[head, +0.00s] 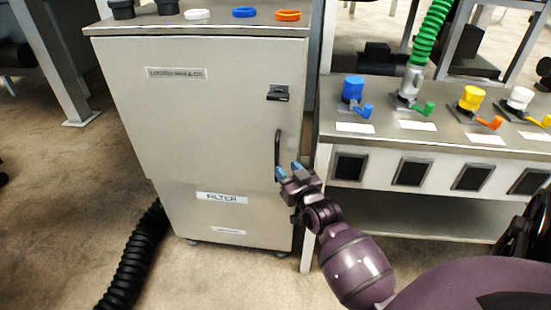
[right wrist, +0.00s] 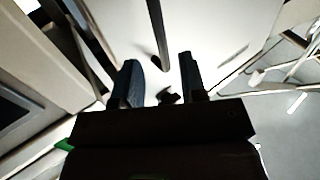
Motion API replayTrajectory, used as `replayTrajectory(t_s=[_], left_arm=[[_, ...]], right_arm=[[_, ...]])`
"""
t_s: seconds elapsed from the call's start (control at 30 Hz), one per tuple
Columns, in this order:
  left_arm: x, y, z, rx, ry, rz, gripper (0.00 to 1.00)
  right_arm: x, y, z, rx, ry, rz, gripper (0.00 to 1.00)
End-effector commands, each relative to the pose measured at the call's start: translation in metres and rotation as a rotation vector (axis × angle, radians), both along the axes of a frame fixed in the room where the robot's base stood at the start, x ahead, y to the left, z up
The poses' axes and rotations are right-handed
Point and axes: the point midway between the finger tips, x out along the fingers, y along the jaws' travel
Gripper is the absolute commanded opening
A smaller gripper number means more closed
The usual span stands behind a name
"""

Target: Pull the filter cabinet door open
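The filter cabinet (head: 210,130) stands left of centre in the head view, with its door shut. The door has a vertical black bar handle (head: 278,150) near its right edge, a black latch (head: 278,93) above it and a FILTER label (head: 221,198) low down. My right gripper (head: 288,171) is at the handle's lower end, its blue-tipped fingers apart. In the right wrist view the dark handle bar (right wrist: 157,30) comes down toward the space between the open fingers (right wrist: 160,82); I cannot tell whether they touch it. My left gripper is not in view.
A bench (head: 440,130) with colored valves stands just right of the cabinet, close to my right arm. A black corrugated hose (head: 135,260) lies on the floor at the cabinet's left. Colored rings (head: 244,12) sit on the cabinet top. Carpet in front is clear.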

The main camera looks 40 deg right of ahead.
Motion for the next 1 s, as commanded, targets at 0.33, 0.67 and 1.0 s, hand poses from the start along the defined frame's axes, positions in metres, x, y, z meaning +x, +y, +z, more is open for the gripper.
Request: replayTrajectory(t_s=[0.33,0.67,1.0], left_arm=[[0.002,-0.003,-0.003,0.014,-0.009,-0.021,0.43],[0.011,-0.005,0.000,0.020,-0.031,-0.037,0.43],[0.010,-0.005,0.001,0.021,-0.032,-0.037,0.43]], right_arm=[[0.047,-0.013,-0.004,0.000,0.005,0.001,0.38],[0.065,-0.019,-0.001,0.001,0.002,0.000,0.38],[0.066,-0.019,0.000,0.001,0.002,0.000,0.28]])
